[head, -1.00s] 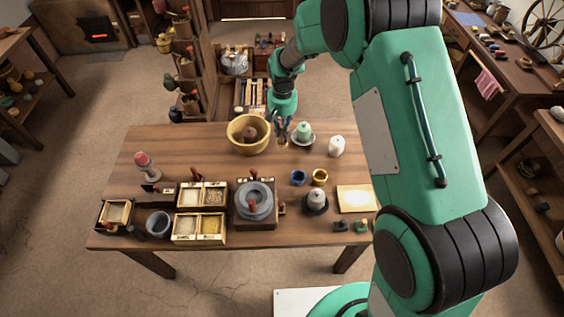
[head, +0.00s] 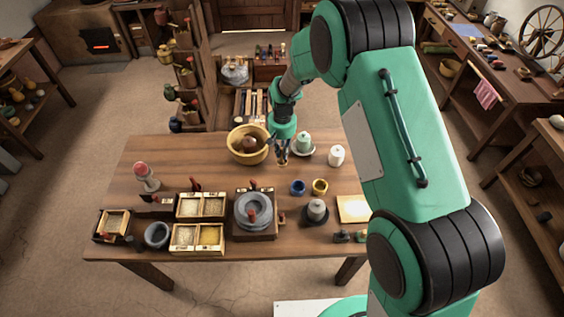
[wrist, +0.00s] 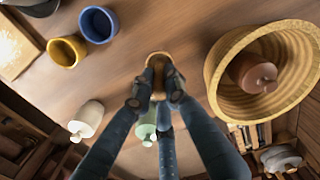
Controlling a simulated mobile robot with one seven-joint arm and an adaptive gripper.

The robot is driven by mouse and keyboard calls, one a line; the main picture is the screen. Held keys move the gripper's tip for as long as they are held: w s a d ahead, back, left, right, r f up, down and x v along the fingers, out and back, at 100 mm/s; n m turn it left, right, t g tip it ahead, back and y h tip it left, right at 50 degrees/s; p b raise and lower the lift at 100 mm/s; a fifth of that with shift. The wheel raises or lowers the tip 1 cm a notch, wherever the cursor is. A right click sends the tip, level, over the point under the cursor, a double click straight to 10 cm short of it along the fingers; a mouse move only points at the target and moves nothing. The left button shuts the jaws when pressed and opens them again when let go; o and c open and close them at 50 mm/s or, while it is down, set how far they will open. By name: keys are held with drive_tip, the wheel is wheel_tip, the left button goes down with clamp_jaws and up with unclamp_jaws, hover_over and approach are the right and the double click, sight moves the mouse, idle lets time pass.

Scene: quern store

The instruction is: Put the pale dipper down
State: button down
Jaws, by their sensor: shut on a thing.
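My gripper (head: 282,155) is over the back middle of the wooden table, just right of the big yellow bowl. It is shut on the pale dipper (head: 282,163), a small tan thing, mostly hidden by the fingers. In the wrist view the dipper (wrist: 158,66) shows as a pale round end between the fingertips (wrist: 157,86). It is close to the tabletop; whether it touches the wood I cannot tell.
Blue (head: 298,187) and yellow (head: 320,186) cups stand nearer. Bare wood lies left of the bowl.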

sight(282, 164)
drive_tip(key=shift+f, duration=0.75)
drive_tip(key=shift+f+b, duration=0.4)
drive_tip(key=shift+f, duration=1.45)
drive_tip(key=shift+f, duration=0.15)
drive_tip(key=c, duration=1.7)
unclamp_jaws()
drive_tip(key=shift+c, duration=0.2)
wheel_tip(282, 164, up, 12)
drive_tip(key=shift+r+p, duration=0.15)
drive_tip(key=shift+p, duration=0.9)
